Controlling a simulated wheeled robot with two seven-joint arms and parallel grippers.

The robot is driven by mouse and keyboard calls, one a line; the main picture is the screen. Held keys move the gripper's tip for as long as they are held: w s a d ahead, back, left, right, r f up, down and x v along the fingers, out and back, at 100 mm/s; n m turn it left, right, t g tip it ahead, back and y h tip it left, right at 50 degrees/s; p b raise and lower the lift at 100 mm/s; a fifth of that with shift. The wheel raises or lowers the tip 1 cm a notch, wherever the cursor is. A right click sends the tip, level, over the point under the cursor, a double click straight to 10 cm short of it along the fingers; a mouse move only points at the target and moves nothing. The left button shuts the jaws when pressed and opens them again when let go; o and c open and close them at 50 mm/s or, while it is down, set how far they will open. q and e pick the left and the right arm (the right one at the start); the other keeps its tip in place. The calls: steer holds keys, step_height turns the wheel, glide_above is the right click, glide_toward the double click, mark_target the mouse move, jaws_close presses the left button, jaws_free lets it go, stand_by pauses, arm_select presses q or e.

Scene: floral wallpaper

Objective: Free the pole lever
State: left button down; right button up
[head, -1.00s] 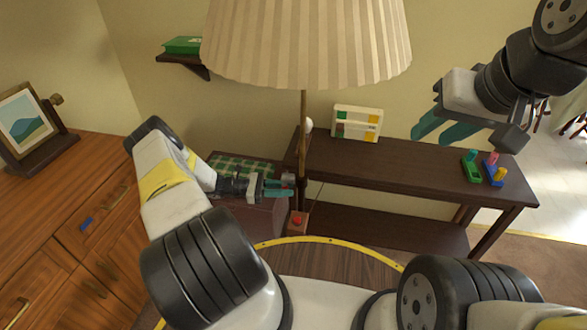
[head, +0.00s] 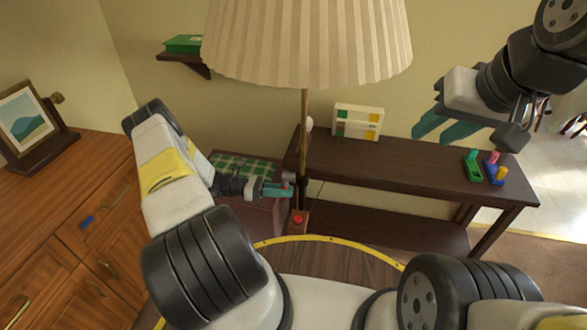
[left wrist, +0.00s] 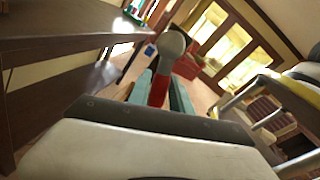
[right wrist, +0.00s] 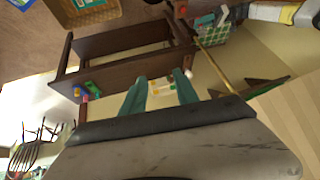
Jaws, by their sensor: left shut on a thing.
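The lamp pole (head: 303,125) stands upright below the pleated lampshade (head: 306,45). A small lever (head: 288,178) with a red part shows beside the pole, partly hidden by my gripper. In the left wrist view its red shaft (left wrist: 158,90) and grey rounded end (left wrist: 172,43) rise between the teal fingers. My left gripper (head: 285,190) is shut on the lever, just left of the pole. My right gripper (head: 442,128) is raised above the dark bench, its teal fingers apart and empty; they also show apart in the right wrist view (right wrist: 160,92).
A dark bench (head: 410,168) stands right of the pole, with a white board (head: 358,122) and small coloured peg toys (head: 472,168) on it. A red button (head: 298,219) sits on a low box by the pole. A wooden cabinet (head: 75,190) is at left.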

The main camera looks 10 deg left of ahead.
arm_select(q)
steer(key=s+n, duration=0.1)
steer(key=n, duration=0.1)
steer(key=r+n, duration=0.1)
steer(key=n, duration=0.1)
steer(key=shift+s+r+g+y, duration=0.15)
steer(key=shift+s+g+y, duration=0.15)
steer(key=shift+s, duration=0.05)
steer(key=shift+s+a+r+n+g, duration=0.1)
steer(key=shift+s+r+n+g, duration=0.2)
steer(key=shift+n, duration=0.45)
steer(key=shift+s+r+n+g, duration=0.2)
steer(key=shift+r+n, duration=0.15)
steer(key=shift+n, duration=0.4)
steer(key=shift+r, duration=0.15)
steer(key=c, duration=1.2)
jaws_free()
steer(key=shift+o, duration=0.2)
steer(key=a+r, duration=0.1)
steer(key=a, duration=0.6)
steer(key=shift+s+a, duration=0.25)
steer(key=shift+a, duration=0.1)
